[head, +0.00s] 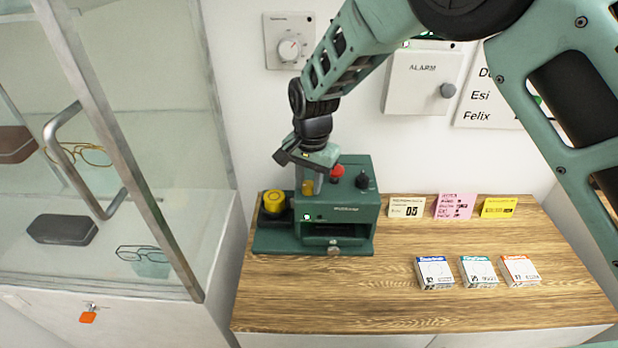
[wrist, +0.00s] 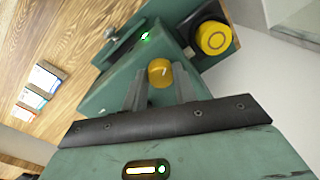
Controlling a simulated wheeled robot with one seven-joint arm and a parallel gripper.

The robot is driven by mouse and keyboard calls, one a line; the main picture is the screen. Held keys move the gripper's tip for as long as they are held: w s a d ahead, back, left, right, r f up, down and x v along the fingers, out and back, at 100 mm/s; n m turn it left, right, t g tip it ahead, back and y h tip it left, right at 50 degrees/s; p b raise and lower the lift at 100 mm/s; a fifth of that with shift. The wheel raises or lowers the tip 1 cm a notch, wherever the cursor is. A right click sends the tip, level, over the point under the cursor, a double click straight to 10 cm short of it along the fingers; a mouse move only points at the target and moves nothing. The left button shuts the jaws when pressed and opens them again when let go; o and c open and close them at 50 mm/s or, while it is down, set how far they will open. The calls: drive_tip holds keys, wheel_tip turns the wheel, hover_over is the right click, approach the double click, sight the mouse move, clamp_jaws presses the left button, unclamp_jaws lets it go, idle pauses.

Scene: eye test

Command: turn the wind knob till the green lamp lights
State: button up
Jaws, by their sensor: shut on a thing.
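A dark green machine (head: 345,229) stands on the wooden counter. My gripper (head: 312,182) comes down over its top left and is shut on a small yellow knob (head: 307,188). In the wrist view, the two fingers of my gripper (wrist: 160,84) sit on either side of this yellow knob (wrist: 160,71), which has a short pale mark. I cannot read a label naming it the wind knob. A small lamp (head: 307,217) on the machine's front is bright; in the wrist view this lamp (wrist: 146,36) glows green.
A round yellow button (head: 272,201) sits left of the machine. A red button (head: 337,170) and black knob (head: 362,181) are close right of my gripper. Cards and small boxes (head: 434,272) lie right. A glass cabinet (head: 150,130) stands left.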

sight(311, 186)
drive_tip(key=shift+m+p, duration=0.5)
drive_tip(key=shift+m, duration=1.4)
drive_tip(key=o, duration=1)
drive_tip(key=r+b, duration=0.1)
drive_tip(key=r, duration=1)
drive_tip(key=r+b, duration=0.1)
drive_tip(key=r, duration=0.5)
drive_tip(key=shift+s+d+r+b, duration=0.2)
drive_tip(key=shift+s+d+b, duration=0.1)
drive_tip(key=shift+b, duration=0.05)
